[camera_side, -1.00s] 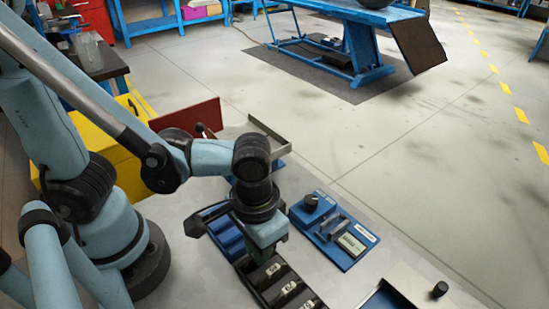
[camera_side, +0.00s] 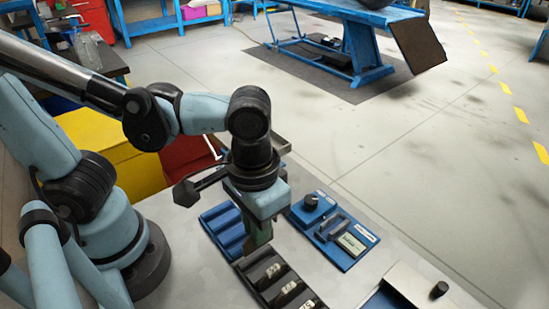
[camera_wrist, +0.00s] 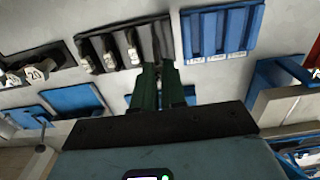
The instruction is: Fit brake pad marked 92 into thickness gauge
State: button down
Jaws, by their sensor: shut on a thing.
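My gripper (camera_side: 257,246) is above the far end of a black rack (camera_side: 262,297), its fingers pointing down. It is shut on what seems to be a dark brake pad, mostly hidden between the green fingers; no number can be read on it. In the wrist view the fingers (camera_wrist: 160,88) show beside the black rack (camera_wrist: 92,43), where several dark pads with pale labels stand in slots. The labels are too small to read surely. The thickness gauge (camera_side: 349,262), a blue plate with a black knob, dark jaws and a display, lies right of my gripper, apart from it.
A blue slotted rack (camera_side: 222,232) stands left of the black rack; it also shows in the wrist view (camera_wrist: 222,32). A metal-edged tray with a black knob (camera_side: 440,290) is at the lower right. A yellow box (camera_side: 105,145) and a red panel (camera_side: 188,158) stand behind.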

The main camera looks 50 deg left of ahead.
jog(key=shift+w+r, duration=0.1)
jog(key=shift+r, duration=1.75)
jog(key=w+d+f, duration=0.2)
jog(key=w+d, duration=0.1)
jog(key=w, duration=1.3)
jog(key=shift+s+f, duration=0.1)
jog(key=shift+f, duration=2.65)
jog(key=shift+f, duration=0.6)
jog(key=c, duration=1.1)
grip_release()
jog(key=shift+r, duration=0.1)
